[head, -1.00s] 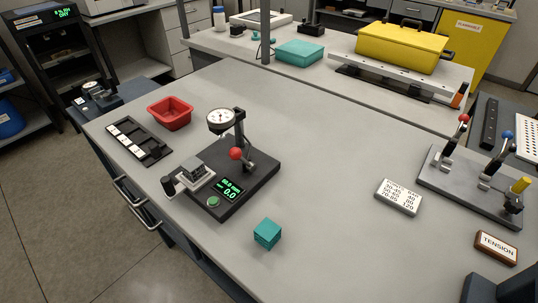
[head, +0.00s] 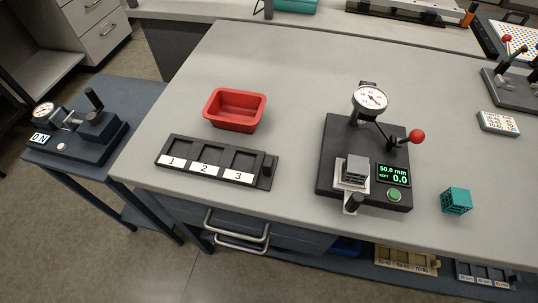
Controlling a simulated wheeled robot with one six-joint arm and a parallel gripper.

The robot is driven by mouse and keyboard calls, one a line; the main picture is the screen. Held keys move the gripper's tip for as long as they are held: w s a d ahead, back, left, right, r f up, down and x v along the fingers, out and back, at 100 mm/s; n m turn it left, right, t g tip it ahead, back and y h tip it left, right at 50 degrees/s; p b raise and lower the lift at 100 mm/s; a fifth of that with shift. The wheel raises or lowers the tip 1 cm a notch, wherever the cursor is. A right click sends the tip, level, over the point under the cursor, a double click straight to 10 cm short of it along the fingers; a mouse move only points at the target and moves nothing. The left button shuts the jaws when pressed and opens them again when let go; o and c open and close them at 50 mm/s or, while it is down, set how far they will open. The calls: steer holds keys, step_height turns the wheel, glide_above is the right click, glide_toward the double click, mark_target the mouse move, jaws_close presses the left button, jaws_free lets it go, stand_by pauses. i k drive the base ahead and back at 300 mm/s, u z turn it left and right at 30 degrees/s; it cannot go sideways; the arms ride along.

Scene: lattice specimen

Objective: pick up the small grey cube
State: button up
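The small grey cube (head: 355,168) looks like a lattice block. It sits on the light metal plate at the front left of the black test device (head: 334,155), beside the green display. A dark knob (head: 354,202) stands just in front of it. The cube's underside is hidden. My gripper is not in view.
The device carries a round dial (head: 369,100) and a red-balled lever (head: 416,136). A teal cube (head: 457,201) lies to its right. A red bin (head: 234,110) and a black tray numbered 1 to 3 (head: 218,149) are on the left. Table between tray and device is clear.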

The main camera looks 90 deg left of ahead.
mark_target(355, 169)
steer(key=k, duration=1)
steer(key=u, duration=1.95)
